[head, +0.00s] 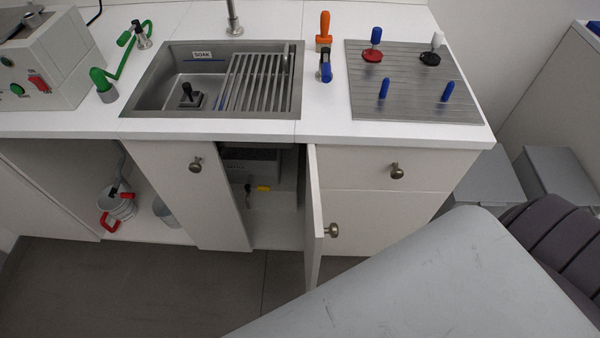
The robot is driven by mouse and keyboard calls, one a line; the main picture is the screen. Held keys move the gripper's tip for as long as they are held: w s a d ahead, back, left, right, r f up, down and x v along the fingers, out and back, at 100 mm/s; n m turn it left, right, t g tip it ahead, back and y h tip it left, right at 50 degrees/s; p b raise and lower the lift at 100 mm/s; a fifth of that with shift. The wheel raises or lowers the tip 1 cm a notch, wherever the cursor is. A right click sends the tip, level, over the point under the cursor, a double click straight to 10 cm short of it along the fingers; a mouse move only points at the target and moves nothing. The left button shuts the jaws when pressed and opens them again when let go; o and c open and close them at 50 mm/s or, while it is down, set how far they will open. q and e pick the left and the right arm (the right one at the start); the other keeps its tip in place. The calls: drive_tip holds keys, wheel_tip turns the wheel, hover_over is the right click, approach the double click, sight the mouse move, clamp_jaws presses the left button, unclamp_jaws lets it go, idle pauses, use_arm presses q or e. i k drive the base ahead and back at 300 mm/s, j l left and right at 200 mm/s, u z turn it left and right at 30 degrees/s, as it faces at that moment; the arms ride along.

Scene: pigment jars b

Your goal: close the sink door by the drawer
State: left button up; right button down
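The sink door by the drawer (314,200) is white and stands open, swung out toward me and seen nearly edge-on. Its hinge side is next to the drawer unit. Its round metal knob (331,230) is on the face turned to the right. The drawer (360,168) beside it is shut and has its own knob (397,171). The other sink door (190,195), at the left, looks shut. The open gap between the doors shows the dark cupboard inside (275,215). Neither of my grippers is in view.
A yellow-handled item (263,188) is in the cupboard. The grey floor (200,290) before the doors is clear. Grey boxes (560,172) stand at the right.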

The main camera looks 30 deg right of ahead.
sight(316, 249)
drive_tip(key=k+l, duration=0.1)
drive_tip(key=l, duration=0.3)
drive_tip(key=k+l, duration=0.15)
drive_tip(key=l, duration=0.2)
drive_tip(key=k+l, duration=0.1)
drive_tip(key=l, duration=0.3)
